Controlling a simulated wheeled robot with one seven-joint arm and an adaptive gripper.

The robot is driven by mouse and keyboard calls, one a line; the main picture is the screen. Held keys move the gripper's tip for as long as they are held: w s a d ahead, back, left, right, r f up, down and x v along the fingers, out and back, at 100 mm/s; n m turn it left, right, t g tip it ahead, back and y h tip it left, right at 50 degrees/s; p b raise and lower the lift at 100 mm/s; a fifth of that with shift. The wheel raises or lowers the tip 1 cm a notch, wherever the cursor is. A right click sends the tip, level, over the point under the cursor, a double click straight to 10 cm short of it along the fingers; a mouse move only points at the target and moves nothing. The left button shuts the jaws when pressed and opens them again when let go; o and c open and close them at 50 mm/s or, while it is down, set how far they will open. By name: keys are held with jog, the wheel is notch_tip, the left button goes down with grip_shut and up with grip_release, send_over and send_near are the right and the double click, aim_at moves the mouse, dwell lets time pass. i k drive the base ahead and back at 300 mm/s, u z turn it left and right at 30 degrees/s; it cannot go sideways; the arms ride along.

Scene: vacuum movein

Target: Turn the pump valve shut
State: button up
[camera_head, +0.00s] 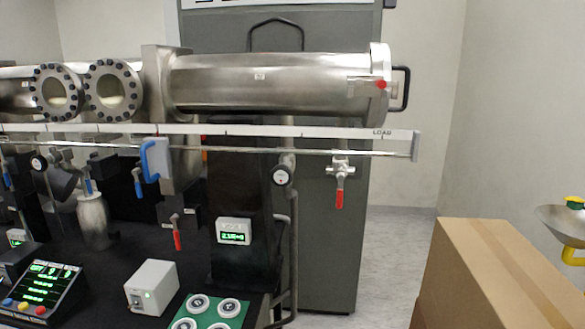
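Several lever valves show on the vacuum rig; I cannot tell which is the pump valve. A red-handled valve (340,183) hangs below the rail at the right, its lever pointing down. A second red lever (177,236) hangs lower at the left centre, also pointing down. A large blue handle (148,161) is on a metal block under the chamber. Smaller blue levers (138,183) are to its left. The steel chamber tube (265,83) runs above them. My gripper is not in view.
A rail (300,151) and a white scale strip run across the rig's front. A cardboard box (480,265) stands at the lower right, with an eyewash bowl (562,222) beyond. A controller box (152,287) and a display panel (46,287) sit lower left. Floor shows between rig and box.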

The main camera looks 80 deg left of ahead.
aim_at(280, 176)
jog(key=u, duration=1.35)
jog(key=k, duration=0.4)
jog(key=u, duration=1.25)
